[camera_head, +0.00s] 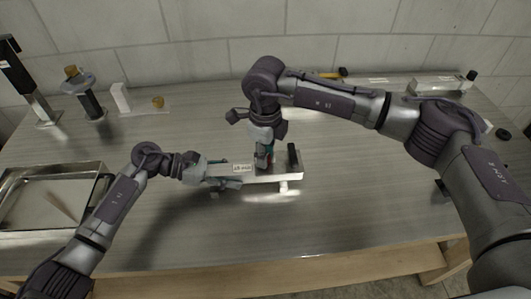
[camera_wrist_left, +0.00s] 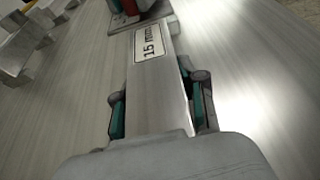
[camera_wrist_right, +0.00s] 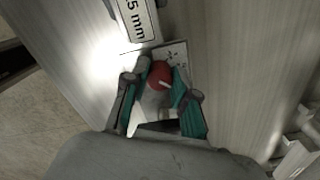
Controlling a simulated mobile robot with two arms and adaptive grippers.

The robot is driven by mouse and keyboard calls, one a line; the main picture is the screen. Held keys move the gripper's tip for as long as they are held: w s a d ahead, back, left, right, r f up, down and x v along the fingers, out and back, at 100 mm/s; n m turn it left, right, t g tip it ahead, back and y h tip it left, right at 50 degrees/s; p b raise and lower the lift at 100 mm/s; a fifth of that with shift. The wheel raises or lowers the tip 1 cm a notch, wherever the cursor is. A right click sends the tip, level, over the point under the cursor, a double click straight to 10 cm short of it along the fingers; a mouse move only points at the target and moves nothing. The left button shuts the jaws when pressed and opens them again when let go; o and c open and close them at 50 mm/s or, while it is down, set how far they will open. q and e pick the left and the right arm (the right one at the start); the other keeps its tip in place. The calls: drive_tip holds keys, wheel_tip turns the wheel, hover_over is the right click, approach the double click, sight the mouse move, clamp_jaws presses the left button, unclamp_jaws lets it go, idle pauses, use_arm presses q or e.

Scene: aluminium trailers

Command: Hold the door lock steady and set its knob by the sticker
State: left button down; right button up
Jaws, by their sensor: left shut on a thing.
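The door lock is a pale metal bar (camera_head: 267,178) lying above the grey table, with a white sticker (camera_wrist_left: 146,39) that reads "15 mm". My left gripper (camera_head: 217,176) is shut on the bar's left end; its fingers lie along both sides of the bar in the left wrist view (camera_wrist_left: 158,105). A red knob (camera_wrist_right: 160,74) with a pale mark sits on a speckled plate by the sticker. My right gripper (camera_wrist_right: 161,88) points down over the knob, with a finger on either side. I cannot tell whether both fingers press on it. In the head view the right gripper mostly hides the knob.
A metal tray (camera_head: 92,172) with a thin stick in it stands at the left. Stands and a white block (camera_head: 121,97) are at the back left. Another metal device (camera_head: 437,87) is at the back right. The table's front strip is clear.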

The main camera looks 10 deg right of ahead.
drive_tip(key=o, duration=0.4)
wheel_tip(320, 180, up, 12)
drive_tip(key=shift+r, duration=0.1)
idle(0.4)
use_arm(q)
drive_tip(key=c, duration=0.6)
unclamp_jaws()
